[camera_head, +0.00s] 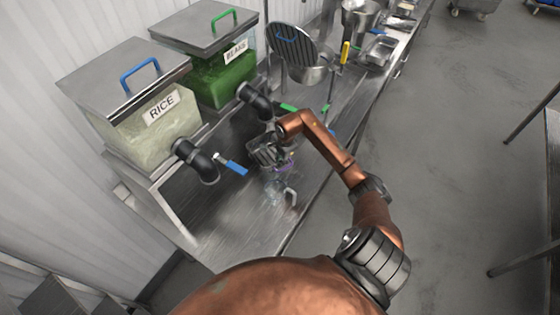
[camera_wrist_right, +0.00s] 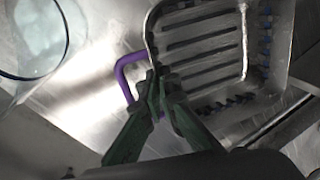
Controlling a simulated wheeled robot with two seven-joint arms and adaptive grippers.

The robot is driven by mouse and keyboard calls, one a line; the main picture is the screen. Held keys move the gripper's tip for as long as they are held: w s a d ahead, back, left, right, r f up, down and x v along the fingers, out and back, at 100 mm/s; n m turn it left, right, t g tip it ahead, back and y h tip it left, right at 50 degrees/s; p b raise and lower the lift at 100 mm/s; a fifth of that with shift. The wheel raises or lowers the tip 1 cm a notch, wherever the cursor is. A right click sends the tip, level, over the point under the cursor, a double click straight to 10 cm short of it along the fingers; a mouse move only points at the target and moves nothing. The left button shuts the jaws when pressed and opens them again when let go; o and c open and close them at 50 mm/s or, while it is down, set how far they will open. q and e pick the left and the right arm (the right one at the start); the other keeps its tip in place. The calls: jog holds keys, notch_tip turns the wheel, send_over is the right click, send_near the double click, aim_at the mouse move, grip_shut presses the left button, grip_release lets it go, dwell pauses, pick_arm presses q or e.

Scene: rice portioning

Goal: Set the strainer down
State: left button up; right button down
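The strainer (camera_wrist_right: 205,55) is a slotted metal pan with a purple loop handle (camera_wrist_right: 124,75). It fills the upper right of the right wrist view. My right gripper (camera_wrist_right: 155,85) has its two dark green fingers brought together at the tips, over the handle and the strainer's near wall. It looks shut on the strainer there, though the exact contact is partly hidden. In the head view, my right gripper (camera_head: 270,146) is over the metal counter below the dispensers, with the purple handle (camera_head: 286,163) beside it. I cannot tell whether the strainer touches the counter. My left gripper is not in view.
A clear jug (camera_head: 277,187) stands on the counter (camera_head: 240,205) near the strainer; its rim (camera_wrist_right: 62,62) shows at the wrist view's left. The rice bin (camera_head: 150,132) and green beans bin (camera_head: 222,82) have spouts overhanging the counter. A slotted lid (camera_head: 294,53) and pots are farther back.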

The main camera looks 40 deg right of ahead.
jog(key=shift+f, duration=0.15)
jog(key=c, duration=2.2)
grip_release()
jog(key=shift+o, duration=0.2)
jog(key=shift+r, duration=0.3)
notch_tip(320, 180, up, 12)
jog(key=s+b, duration=0.2)
jog(key=shift+a+f, duration=0.15)
jog(key=shift+f, duration=0.05)
jog(key=shift+s, duration=0.1)
